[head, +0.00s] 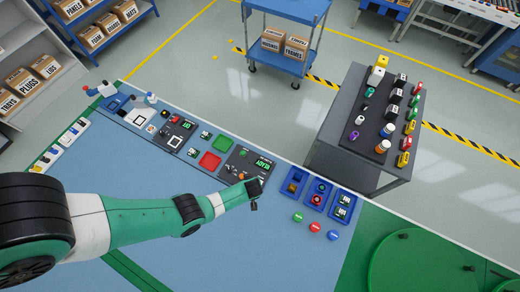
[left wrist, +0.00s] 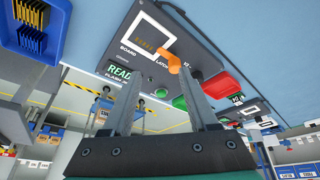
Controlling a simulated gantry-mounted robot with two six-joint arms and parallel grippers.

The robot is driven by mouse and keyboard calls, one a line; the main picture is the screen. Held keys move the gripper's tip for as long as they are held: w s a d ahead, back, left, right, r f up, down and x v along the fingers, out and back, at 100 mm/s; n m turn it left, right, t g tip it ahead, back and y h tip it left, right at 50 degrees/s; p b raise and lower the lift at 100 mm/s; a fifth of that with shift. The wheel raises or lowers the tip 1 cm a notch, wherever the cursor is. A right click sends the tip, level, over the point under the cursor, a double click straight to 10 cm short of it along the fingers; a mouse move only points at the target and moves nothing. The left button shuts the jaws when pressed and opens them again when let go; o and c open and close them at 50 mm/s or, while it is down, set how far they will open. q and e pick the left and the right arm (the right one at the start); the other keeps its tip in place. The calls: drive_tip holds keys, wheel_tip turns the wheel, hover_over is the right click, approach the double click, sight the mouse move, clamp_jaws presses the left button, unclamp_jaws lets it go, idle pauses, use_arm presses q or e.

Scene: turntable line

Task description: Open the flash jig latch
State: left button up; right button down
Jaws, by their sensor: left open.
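The flash jig (head: 241,160) is a dark panel on the blue bench, with a lit green READY display. In the left wrist view the jig (left wrist: 142,35) has a white-framed board slot and an orange latch (left wrist: 172,58) beside the LATCH label. My left gripper (head: 254,190) is over the jig's right end in the head view. In the left wrist view the left gripper (left wrist: 161,78) is open, its two fingers apart, with the orange latch just beyond and between the fingertips. I cannot tell whether they touch it.
A red tray (head: 209,161) and a green tray (head: 222,143) lie left of the jig. Blue bins (head: 319,195) and colored buttons (head: 315,227) lie to its right. A dark stand (head: 345,135) with small items is behind the bench. The blue bench front is clear.

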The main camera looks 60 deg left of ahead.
use_arm(q)
drive_tip(key=p, duration=0.2)
approach(242, 176)
use_arm(e)
wheel_tip(242, 176, up, 5)
drive_tip(key=a, duration=0.1)
use_arm(q)
drive_tip(key=b+x, duration=0.7)
drive_tip(key=b, duration=0.4)
drive_tip(key=shift+f, duration=0.4)
drive_tip(key=shift+a+f+b, duration=0.35)
drive_tip(key=shift+f+b, duration=0.1)
drive_tip(key=shift+b, duration=0.15)
use_arm(e)
wheel_tip(242, 176, down, 12)
drive_tip(key=shift+f, duration=0.2)
use_arm(q)
drive_tip(key=shift+c, duration=0.2)
clamp_jaws()
